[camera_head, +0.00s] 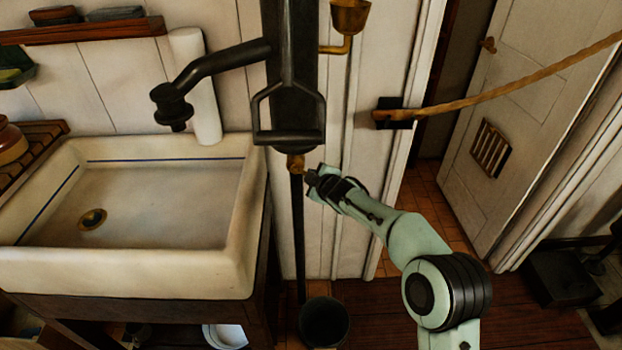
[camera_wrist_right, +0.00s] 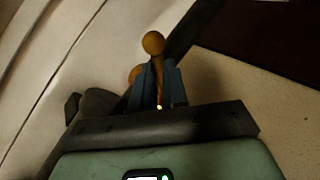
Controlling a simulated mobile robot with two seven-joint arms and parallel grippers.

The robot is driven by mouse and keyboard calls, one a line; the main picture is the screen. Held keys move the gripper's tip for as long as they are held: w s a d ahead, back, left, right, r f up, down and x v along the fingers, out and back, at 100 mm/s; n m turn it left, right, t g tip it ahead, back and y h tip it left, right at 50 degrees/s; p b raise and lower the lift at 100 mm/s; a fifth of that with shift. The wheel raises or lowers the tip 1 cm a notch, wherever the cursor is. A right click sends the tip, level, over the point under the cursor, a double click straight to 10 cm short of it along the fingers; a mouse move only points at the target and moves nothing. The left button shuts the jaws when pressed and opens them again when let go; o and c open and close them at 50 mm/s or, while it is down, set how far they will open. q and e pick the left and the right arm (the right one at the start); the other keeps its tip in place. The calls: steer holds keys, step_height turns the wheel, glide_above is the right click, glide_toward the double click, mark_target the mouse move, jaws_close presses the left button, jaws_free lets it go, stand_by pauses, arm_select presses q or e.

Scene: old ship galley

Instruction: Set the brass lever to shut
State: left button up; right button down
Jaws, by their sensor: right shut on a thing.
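The brass lever (camera_head: 296,163) sits at the foot of the black pump column (camera_head: 291,75), beside the sink. In the right wrist view its round knob (camera_wrist_right: 153,42) and thin stem show, with the stem running down between my fingers. My right gripper (camera_head: 311,178) reaches in from the lower right in the head view and is at the lever. In the wrist view the right gripper (camera_wrist_right: 158,88) is shut on the lever's stem, with the knob beyond the fingertips. The lever's pivot is mostly hidden. My left gripper is not in view.
A white sink (camera_head: 250,225) stands to the left, under the black spout (camera_head: 215,70). A rope (camera_head: 500,86) crosses the doorway at the right, before a white door (camera_head: 525,120).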

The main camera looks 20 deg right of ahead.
steer(key=shift+r+n+g+h+p, duration=0.15)
steer(key=shift+r+n+g+h, duration=0.25)
steer(key=shift+r+n+h, duration=0.35)
steer(key=shift+r+n+g+h+p, duration=0.15)
steer(key=shift+r+n+g+h, duration=0.3)
steer(key=shift+n+h, duration=0.5)
steer(key=shift+d+r, duration=0.1)
steer(key=c, duration=1.1)
jaws_free()
steer(key=shift+c, duration=0.2)
steer(key=shift+r, duration=0.1)
steer(key=b+v, duration=0.2)
steer(key=v, duration=1.1)
steer(key=shift+a, duration=0.25)
steer(key=shift+s, duration=0.15)
